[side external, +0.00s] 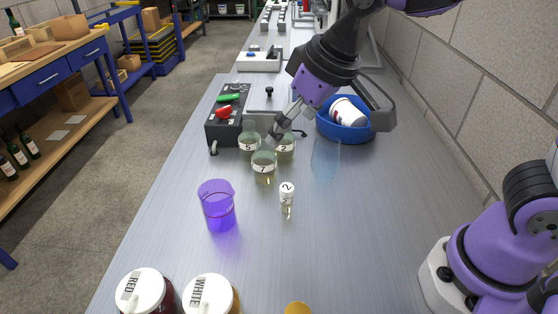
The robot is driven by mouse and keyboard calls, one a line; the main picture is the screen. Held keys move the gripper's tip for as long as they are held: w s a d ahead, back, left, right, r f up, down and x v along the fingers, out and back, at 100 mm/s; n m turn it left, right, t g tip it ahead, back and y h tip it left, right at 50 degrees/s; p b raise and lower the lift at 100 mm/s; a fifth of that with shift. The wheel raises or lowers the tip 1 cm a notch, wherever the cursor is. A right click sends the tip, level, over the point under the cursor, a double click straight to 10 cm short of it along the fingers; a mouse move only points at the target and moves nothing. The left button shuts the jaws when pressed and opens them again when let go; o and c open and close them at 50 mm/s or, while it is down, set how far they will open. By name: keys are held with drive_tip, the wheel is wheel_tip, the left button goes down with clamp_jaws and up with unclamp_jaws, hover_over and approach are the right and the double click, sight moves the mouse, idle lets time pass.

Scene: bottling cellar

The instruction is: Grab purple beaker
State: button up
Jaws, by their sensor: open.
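The purple beaker (218,207) stands upright on the grey bench, left of the middle of the view. It is see-through and looks empty. My gripper (290,130) is farther back and to the right of the beaker, above the numbered glasses. Its fingers point down and to the left. It is open, and I see nothing held between the fingers. The gap between gripper and beaker is clear to see.
Numbered glasses (264,168) and a small vial (287,198) stand right of the beaker. A clear glass (325,160) and a blue bowl (345,131) with a white cup are behind. Lidded jars (141,290) stand in front. A black control box (228,115) sits back left.

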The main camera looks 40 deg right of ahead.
drive_tip(key=w+a+f+n, duration=0.1)
drive_tip(key=w+a+f, duration=0.2)
drive_tip(key=a, duration=0.6)
approach(216, 196)
drive_tip(key=a, duration=0.1)
drive_tip(key=shift+n+g, duration=0.3)
drive_tip(key=x, duration=0.6)
drive_tip(key=shift+s+a+f, duration=0.2)
drive_tip(key=shift+s+f, duration=0.05)
drive_tip(key=shift+f, duration=0.2)
drive_tip(key=c, duration=1.2)
